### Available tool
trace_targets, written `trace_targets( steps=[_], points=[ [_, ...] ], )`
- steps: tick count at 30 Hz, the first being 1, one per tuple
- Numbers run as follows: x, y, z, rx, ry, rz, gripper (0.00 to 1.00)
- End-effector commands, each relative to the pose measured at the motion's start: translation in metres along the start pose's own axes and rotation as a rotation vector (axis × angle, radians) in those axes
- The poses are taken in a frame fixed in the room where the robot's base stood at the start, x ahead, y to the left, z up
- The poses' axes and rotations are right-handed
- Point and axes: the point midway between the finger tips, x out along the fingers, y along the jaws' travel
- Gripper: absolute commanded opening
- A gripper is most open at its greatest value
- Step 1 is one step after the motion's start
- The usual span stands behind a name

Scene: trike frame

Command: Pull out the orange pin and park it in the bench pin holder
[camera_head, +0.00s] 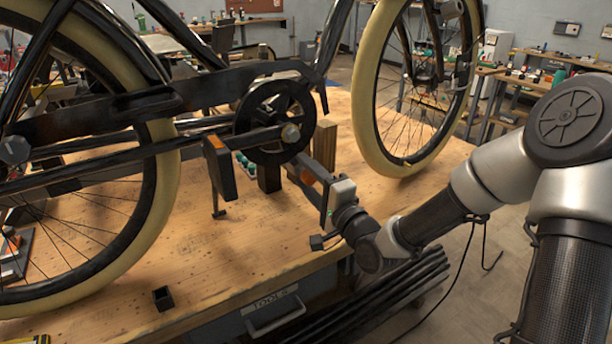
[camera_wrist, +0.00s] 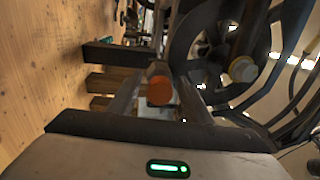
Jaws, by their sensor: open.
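The orange pin (camera_wrist: 160,91) shows its round end in the wrist view, between the two fingers of my gripper (camera_wrist: 158,80). In the head view a bit of orange, the pin (camera_head: 307,177), shows at my gripper (camera_head: 300,167), just below the crank of the trike frame. My gripper is open, with a finger on each side of the pin; whether either finger touches it I cannot tell. The pin's shaft is hidden behind its end. A small black open-topped box, likely the bench pin holder (camera_head: 162,298), sits on the bench near its front edge.
The chainring (camera_head: 275,120) and pedal (camera_head: 219,167) are close to my gripper. Wooden blocks (camera_head: 325,145) stand behind it. The cream-tyred wheels (camera_head: 376,100) flank this spot. The wooden bench top (camera_head: 245,240) is mostly clear between gripper and black box.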

Motion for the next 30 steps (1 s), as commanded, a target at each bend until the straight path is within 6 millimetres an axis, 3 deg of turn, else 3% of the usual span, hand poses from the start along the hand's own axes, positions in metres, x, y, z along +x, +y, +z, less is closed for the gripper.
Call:
trace_targets(
  steps=[7, 30],
  points=[
    [0.015, 0.000, 0.000, 0.000, 0.001, 0.000, 0.45],
    [0.015, 0.000, -0.001, -0.001, 0.001, 0.000, 0.45]
  ],
)
